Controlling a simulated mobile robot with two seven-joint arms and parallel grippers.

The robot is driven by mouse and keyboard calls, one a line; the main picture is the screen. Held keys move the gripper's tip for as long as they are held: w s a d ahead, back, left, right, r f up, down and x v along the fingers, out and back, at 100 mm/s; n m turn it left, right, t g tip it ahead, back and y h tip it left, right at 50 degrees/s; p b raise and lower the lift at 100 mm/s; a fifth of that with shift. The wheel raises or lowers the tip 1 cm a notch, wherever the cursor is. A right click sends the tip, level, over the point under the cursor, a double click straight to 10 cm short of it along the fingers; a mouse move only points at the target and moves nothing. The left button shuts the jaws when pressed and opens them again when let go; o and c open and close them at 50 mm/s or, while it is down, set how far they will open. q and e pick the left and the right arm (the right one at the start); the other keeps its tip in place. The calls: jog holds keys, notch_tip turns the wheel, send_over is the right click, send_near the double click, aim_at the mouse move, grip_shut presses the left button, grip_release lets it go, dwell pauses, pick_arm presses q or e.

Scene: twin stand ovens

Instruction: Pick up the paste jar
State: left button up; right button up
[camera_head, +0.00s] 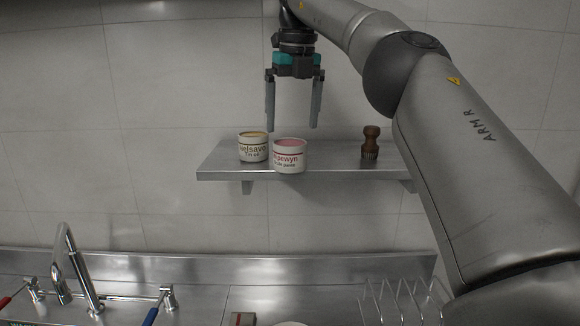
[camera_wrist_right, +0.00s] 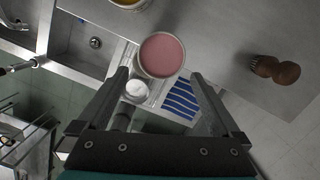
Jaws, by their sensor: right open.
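The paste jar (camera_head: 290,157) is a white tub with a red-lettered label and pink contents. It stands upright at the front edge of a metal wall shelf (camera_head: 335,163). My right gripper (camera_head: 292,127) points down, open and empty, above the jar. In the right wrist view the pink top of the jar (camera_wrist_right: 161,55) shows just ahead of and between the open fingertips (camera_wrist_right: 158,76). The fingers do not appear to touch it. My left gripper is not in view.
A second white tub (camera_head: 253,147) with yellowish contents stands close at the left of the paste jar. A brown wooden brush (camera_head: 370,143) stands at the shelf's right. Between jar and brush the shelf is bare. Below are a tap (camera_head: 75,268) and a wire rack (camera_head: 402,300).

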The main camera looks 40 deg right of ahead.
aim_at(291, 143)
jog(key=f, duration=0.3)
jog(key=shift+w+f+b, duration=0.2)
jog(key=shift+w+b, duration=0.05)
jog(key=shift+b, duration=0.05)
jog(key=shift+w+d+f, duration=0.15)
jog(key=shift+w+f, duration=0.1)
jog(key=shift+f, duration=0.6)
jog(key=shift+w+d+f, duration=0.1)
jog(key=shift+w+f, duration=0.1)
jog(key=shift+f, duration=0.65)
jog(key=shift+w+d+f, duration=0.15)
jog(key=shift+w+f, duration=0.1)
jog(key=shift+f, duration=0.6)
jog(key=shift+c, duration=0.2)
jog(key=shift+r, duration=0.1)
jog(key=c, duration=1.3)
